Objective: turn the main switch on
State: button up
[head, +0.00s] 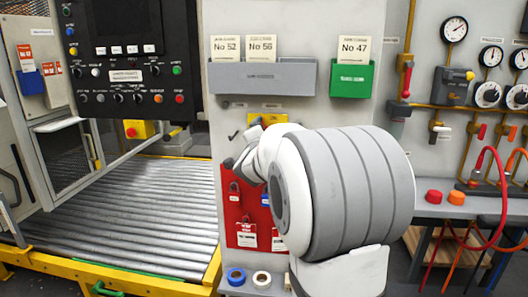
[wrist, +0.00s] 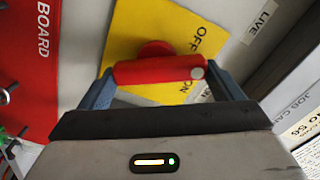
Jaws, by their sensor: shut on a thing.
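The main switch has a yellow plate (wrist: 185,35) lettered OFF and ON, with a red round hub (wrist: 155,50) and a red bar handle (wrist: 160,70). In the wrist view my gripper (wrist: 158,75) is shut on the handle, one finger at each end. The handle's white-dotted end lies near the ON lettering, which is partly covered; I cannot tell the exact switch position. In the head view the yellow plate (head: 268,118) peeks out above my arm, which hides the handle and most of my gripper.
A red board (head: 250,238) with padlocks and tags hangs below the switch. A grey card holder (head: 262,78) and a green one (head: 352,82) are above. A roller conveyor (head: 130,215) lies left; a bench with hoses and gauges (head: 454,30) is right.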

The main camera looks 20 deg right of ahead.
jog(key=m+b, duration=0.5)
jog(key=shift+m, duration=0.3)
jog(key=shift+b, duration=0.3)
jog(key=o, duration=0.8)
jog(key=shift+d+f, duration=0.1)
jog(key=p+v, duration=0.1)
jog(key=v, duration=0.6)
jog(key=shift+s+a, duration=0.3)
